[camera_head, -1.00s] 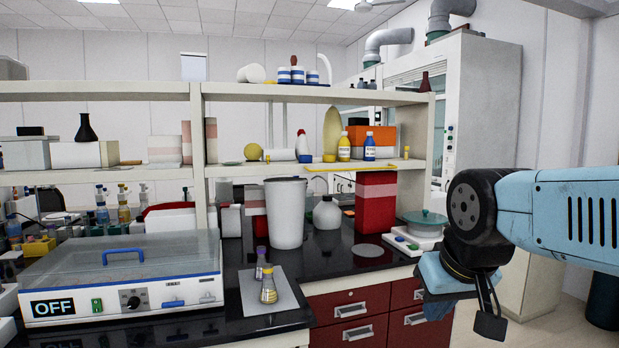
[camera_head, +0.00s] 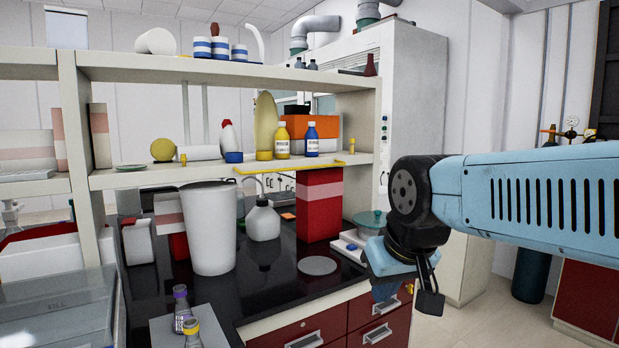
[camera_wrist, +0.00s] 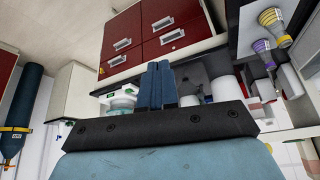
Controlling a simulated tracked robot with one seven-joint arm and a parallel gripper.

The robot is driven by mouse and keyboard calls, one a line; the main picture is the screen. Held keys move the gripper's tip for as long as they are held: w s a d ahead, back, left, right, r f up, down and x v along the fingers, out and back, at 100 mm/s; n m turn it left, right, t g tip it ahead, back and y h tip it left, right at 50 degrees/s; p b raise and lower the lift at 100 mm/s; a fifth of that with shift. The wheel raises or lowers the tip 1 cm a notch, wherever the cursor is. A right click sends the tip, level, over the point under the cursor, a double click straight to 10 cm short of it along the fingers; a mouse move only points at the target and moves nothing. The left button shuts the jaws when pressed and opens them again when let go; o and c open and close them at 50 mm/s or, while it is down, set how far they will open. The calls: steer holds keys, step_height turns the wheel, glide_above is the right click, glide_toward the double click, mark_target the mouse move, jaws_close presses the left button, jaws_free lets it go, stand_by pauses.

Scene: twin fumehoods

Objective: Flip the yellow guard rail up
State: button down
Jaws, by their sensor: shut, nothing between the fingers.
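The yellow guard rail (camera_head: 290,167) is a thin bar along the front edge of the middle shelf (camera_head: 130,178). It lies low, about level with the shelf board, in front of several bottles. A small yellow post (camera_head: 352,146) stands at its right end and another (camera_head: 183,160) is farther left. My gripper (camera_head: 384,291) is to the right of the rail and lower, apart from it, pointing down near the bench's right end. Its blue fingers (camera_wrist: 157,85) are shut together and empty in the wrist view. The rail cannot be made out in the wrist view.
Behind the rail stand a yellow bottle (camera_head: 282,141), a blue bottle (camera_head: 312,140) and an orange box (camera_head: 330,135). Below are a white bin (camera_head: 210,230), a wash bottle (camera_head: 263,222) and a red box (camera_head: 319,215). A balance (camera_head: 350,245) is near my gripper. Open floor lies to the right.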

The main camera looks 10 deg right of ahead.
steer(key=shift+w, duration=0.15)
steer(key=shift+w, duration=0.1)
steer(key=w+d+n+t+h, duration=0.2)
steer(key=w+d+n+t, duration=0.25)
steer(key=w, duration=1.05)
steer(key=w+d+n+t+h, duration=0.1)
steer(key=w+d+n+t, duration=0.35)
steer(key=w, duration=1.15)
steer(key=w+d+n+t+h, duration=0.2)
steer(key=w+d+n, duration=0.4)
steer(key=w, duration=0.9)
steer(key=w+f+n+t, duration=0.1)
steer(key=w+n+t, duration=0.4)
steer(key=w+n, duration=0.25)
steer(key=a+f+n+t+y, duration=0.1)
steer(key=a+n+y, duration=0.3)
steer(key=n+y, duration=0.2)
steer(key=w+a+f+n+t+y, duration=0.1)
steer(key=a+n+y, duration=0.4)
steer(key=n, duration=0.6)
steer(key=shift+a+f+t+y, duration=0.3)
steer(key=shift+f+t+y, duration=0.3)
steer(key=shift+y, duration=0.4)
